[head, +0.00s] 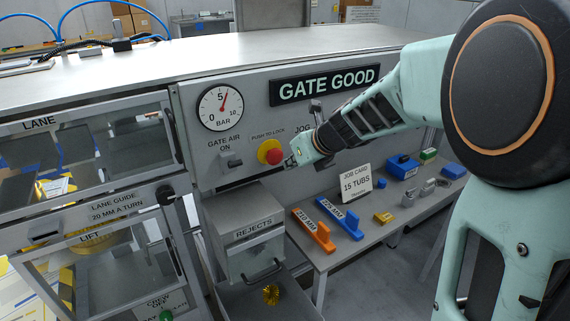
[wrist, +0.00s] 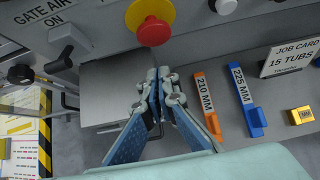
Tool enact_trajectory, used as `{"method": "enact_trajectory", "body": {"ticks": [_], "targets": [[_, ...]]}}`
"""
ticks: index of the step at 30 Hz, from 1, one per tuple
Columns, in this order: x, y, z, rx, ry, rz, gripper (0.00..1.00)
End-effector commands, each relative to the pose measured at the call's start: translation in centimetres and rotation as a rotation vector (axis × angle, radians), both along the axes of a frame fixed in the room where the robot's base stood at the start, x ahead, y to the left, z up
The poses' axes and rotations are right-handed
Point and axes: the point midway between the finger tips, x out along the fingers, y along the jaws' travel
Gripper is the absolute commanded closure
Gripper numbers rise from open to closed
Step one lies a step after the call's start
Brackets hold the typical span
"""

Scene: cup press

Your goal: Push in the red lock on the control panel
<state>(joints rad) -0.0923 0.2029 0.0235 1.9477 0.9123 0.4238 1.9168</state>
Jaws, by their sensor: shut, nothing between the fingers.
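The red lock (head: 271,152) is a round red button on a yellow collar, on the grey control panel (head: 215,163) under the words "PUSH TO LOCK". In the wrist view the red lock (wrist: 153,31) is at the top, just beyond my fingertips. My gripper (head: 291,160) is shut and empty, close to the right of the lock in the head view. In the wrist view my gripper (wrist: 159,72) has its fingertips together just below the lock. I cannot tell whether they touch it.
A pressure gauge (head: 219,108) and a "GATE AIR ON" switch (head: 231,160) are left of the lock. A rejects box (head: 245,235) stands below. Orange (head: 314,232) and blue (head: 340,219) gauge blocks and a job card (head: 356,183) are on the lower shelf.

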Motion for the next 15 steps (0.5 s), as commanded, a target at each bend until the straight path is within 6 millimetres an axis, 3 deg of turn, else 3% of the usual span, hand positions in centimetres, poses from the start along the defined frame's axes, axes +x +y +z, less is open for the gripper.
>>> {"method": "enact_trajectory", "body": {"ticks": [1, 6, 15], "targets": [[-0.6, -0.5, 1.4, 0.0, -0.006, -0.003, 1.0], [-2.7, -1.9, 3.8, 0.0, -0.004, -0.002, 1.0], [-4.7, -3.2, 5.8, 0.0, -0.001, -0.002, 1.0]]}}
